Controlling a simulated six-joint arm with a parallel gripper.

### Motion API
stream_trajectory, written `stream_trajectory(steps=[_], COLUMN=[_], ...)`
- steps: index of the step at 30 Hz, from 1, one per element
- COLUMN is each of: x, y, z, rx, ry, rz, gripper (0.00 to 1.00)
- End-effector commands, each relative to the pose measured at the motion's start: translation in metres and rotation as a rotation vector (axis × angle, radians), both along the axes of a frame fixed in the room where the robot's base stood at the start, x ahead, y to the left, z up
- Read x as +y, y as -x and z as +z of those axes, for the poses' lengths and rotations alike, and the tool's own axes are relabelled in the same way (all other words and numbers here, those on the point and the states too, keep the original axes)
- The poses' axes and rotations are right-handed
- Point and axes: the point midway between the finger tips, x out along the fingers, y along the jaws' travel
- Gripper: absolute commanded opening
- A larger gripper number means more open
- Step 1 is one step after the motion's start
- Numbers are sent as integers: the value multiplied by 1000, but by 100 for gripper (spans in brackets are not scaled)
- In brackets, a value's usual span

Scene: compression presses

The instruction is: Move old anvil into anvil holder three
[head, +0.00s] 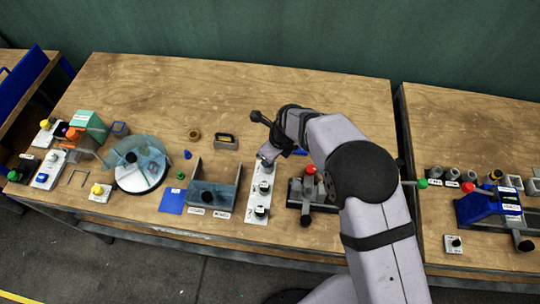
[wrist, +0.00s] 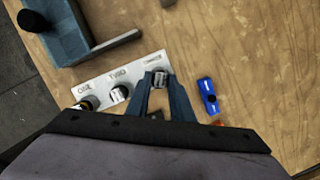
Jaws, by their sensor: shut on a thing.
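The old anvil (wrist: 158,84) is a small grey metal piece between the fingertips of my gripper (wrist: 159,78), which is shut on it. It is at the THREE end of the white anvil holder plate (wrist: 103,82); I cannot tell whether it is seated or just above. In the wrist view, holder two (wrist: 119,94) and holder one (wrist: 86,103) lie to the left, each with a metal piece at it. In the head view, my gripper (head: 267,161) is at the far end of the white plate (head: 252,211), and its fingers partly hide that spot.
A blue part (wrist: 208,95) lies right of my gripper in the wrist view. A press with a red knob (head: 310,169) stands close on the right.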

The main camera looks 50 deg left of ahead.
Motion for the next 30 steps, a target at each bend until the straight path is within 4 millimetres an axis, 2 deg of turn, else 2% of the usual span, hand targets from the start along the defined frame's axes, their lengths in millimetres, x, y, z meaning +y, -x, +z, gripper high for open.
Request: stream_trajectory(steps=[30], x=[0], y=[0], z=[-22], rx=[-1], ry=[-1], rz=[0], gripper=[0])
